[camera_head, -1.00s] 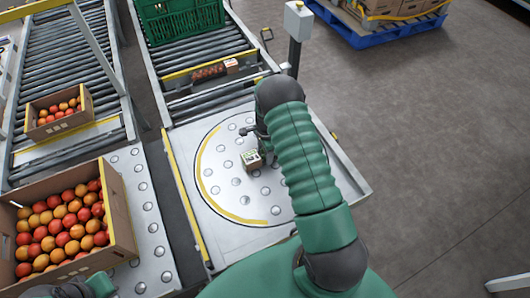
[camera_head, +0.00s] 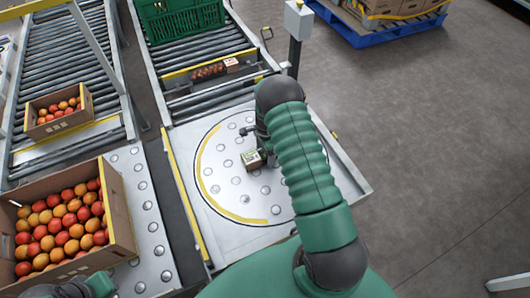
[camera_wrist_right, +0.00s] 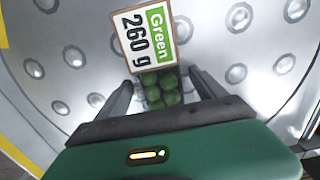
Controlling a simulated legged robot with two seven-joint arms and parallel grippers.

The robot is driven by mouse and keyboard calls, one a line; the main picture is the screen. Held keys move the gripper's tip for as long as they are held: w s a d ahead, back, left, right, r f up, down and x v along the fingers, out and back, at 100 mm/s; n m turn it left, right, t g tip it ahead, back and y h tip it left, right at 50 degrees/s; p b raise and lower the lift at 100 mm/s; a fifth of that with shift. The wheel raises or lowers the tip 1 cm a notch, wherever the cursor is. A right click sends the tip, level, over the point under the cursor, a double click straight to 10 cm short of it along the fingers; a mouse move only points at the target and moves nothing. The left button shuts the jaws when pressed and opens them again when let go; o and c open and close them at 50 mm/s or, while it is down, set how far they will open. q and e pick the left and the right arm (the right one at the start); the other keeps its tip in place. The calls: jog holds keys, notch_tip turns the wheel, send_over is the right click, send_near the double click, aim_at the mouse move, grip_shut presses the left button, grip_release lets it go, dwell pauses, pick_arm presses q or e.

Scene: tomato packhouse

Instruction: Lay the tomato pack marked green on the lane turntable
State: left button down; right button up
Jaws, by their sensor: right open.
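My right gripper (camera_wrist_right: 165,90) is open, with one finger on each side of the pack's tomato end. Whether the fingers touch it I cannot tell. In the head view my right arm hides part of the turntable, and the gripper (camera_head: 254,140) is partly hidden. A dark and green part of my left arm (camera_head: 85,289) shows at the bottom left; its fingers are not visible.
A large carton of tomatoes (camera_head: 121,222) stands at the left, with a smaller one (camera_head: 39,127) behind it on the rollers. Another pack (camera_head: 209,70) lies on the lane beyond the turntable, before a green crate (camera_head: 180,18). A grey post (camera_head: 296,45) stands behind my right arm.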

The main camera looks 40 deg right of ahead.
notch_tip(320, 180, up, 17)
jog(key=p, duration=0.3)
jog(key=shift+d, duration=0.15)
jog(key=shift+f, duration=0.15)
jog(key=s+a+r+n+t+p, duration=0.1)
jog(key=s+a+r+n+p, duration=0.1)
jog(key=a+r+n+p, duration=0.35)
jog(key=s+a+r+n+p, duration=0.25)
jog(key=a+r+n, duration=0.35)
jog(key=a+r, duration=0.35)
jog(key=s+a+r+n+t+p, duration=0.1)
jog(key=s+a+r+n+p, duration=0.1)
jog(key=s+a+n, duration=0.6)
jog(key=shift+s+a+r+n+t, duration=0.3)
jog(key=shift+s+a+r+n, duration=0.1)
jog(key=shift+r+n, duration=0.5)
jog(key=shift+f, duration=0.1)
